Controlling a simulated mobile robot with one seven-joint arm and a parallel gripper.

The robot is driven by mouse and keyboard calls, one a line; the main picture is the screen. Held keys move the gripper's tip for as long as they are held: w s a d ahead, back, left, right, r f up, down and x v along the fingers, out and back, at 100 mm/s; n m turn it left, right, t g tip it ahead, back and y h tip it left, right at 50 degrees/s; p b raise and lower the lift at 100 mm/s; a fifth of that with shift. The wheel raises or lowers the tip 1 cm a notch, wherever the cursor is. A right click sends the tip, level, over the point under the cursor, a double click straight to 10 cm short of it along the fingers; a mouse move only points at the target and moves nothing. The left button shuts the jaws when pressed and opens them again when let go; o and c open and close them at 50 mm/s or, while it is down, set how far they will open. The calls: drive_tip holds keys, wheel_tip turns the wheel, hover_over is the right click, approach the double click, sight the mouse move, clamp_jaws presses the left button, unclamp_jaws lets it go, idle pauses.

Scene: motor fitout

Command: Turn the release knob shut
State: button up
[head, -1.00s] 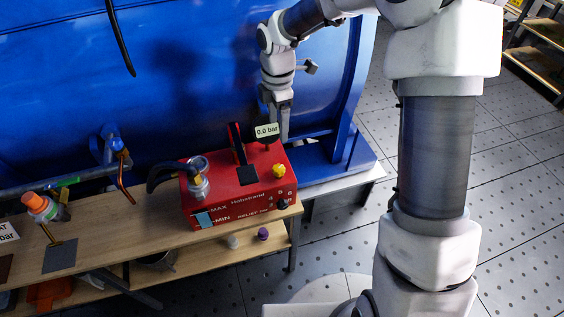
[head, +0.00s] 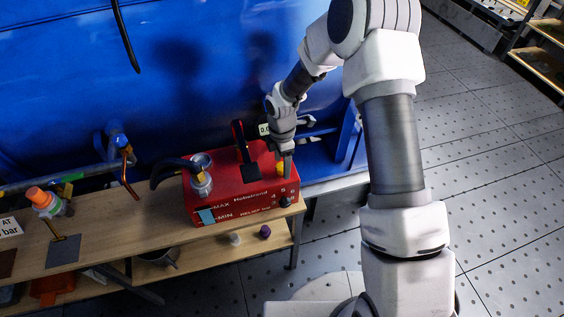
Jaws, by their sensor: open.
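The red pump box (head: 230,198) stands on the wooden bench. A yellow knob (head: 280,169) sits on its top at the right, partly covered by my gripper. A dark round knob (head: 285,202) is on its front right, by printed numbers. I cannot tell from the markings which of the two is the release knob. My gripper (head: 287,173) points down at the yellow knob, its fingers at or just beside it. It is open; whether it touches the knob is hidden.
A grey fitting (head: 201,178) with a black hose is at the box's left. The blue tank (head: 200,70) stands close behind. An orange-capped bottle (head: 45,201) is at the far left.

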drive_tip(key=shift+f, duration=0.1)
clamp_jaws()
idle(0.4)
drive_tip(key=m+b, duration=0.3)
drive_tip(key=m, duration=0.2)
drive_tip(key=shift+f+m+b, duration=0.1)
drive_tip(key=shift+m+b, duration=0.2)
drive_tip(key=shift+b, duration=0.05)
drive_tip(key=m+b, duration=0.3)
drive_tip(key=m, duration=0.3)
drive_tip(key=m+b, duration=0.2)
drive_tip(key=m, duration=0.4)
drive_tip(key=shift+a+m, duration=0.1)
drive_tip(key=shift+m, duration=0.3)
drive_tip(key=m, duration=0.5)
drive_tip(key=shift+m, duration=0.4)
